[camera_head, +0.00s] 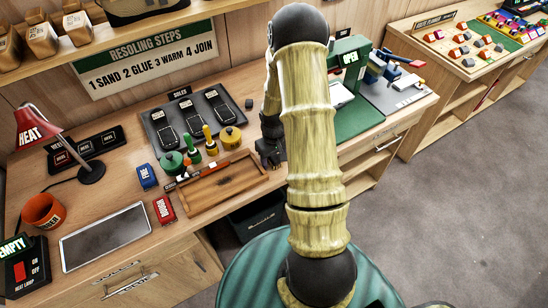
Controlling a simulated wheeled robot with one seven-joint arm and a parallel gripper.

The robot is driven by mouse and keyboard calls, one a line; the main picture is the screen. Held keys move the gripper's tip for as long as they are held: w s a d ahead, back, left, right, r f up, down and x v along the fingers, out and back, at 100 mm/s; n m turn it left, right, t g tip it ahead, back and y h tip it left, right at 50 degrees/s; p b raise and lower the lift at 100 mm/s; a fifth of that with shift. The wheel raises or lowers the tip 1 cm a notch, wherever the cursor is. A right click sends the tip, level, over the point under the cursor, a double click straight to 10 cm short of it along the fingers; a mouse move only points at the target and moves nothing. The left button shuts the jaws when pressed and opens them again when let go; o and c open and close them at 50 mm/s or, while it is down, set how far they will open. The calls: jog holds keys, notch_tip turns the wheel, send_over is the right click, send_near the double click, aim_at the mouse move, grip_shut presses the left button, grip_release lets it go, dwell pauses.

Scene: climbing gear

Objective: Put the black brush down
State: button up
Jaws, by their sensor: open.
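My gripper (269,158) is dark and sits low over the bench, just right of the shallow wooden tray (232,184). It is open, and nothing shows clearly between its fingers. My arm hides part of the bench beside it. I cannot pick out the black brush for certain. Thin items with red, orange and dark parts lie along the tray's back edge, too small to tell apart.
Green and yellow pots (230,137) stand behind the tray. A dark mat with shoe soles (190,118) lies further back. A blue box (147,176), a red box (164,208) and a grey panel (105,236) lie left. The tray's middle looks bare.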

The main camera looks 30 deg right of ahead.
notch_tip(320, 180, up, 12)
jog(key=b, duration=0.2)
jog(key=shift+r, duration=0.15)
dwell(0.6)
jog(key=s+a+r+t, duration=0.1)
jog(key=s+a+r, duration=0.3)
jog(key=s+a, duration=0.2)
jog(key=s+a+r+t, duration=0.1)
jog(key=s+a+r, duration=0.2)
jog(key=s+a, duration=0.2)
jog(key=a, duration=0.2)
jog(key=shift+s+a+r+t, duration=0.3)
jog(key=shift+s+r, duration=0.05)
jog(key=shift+c, duration=0.3)
dwell(0.3)
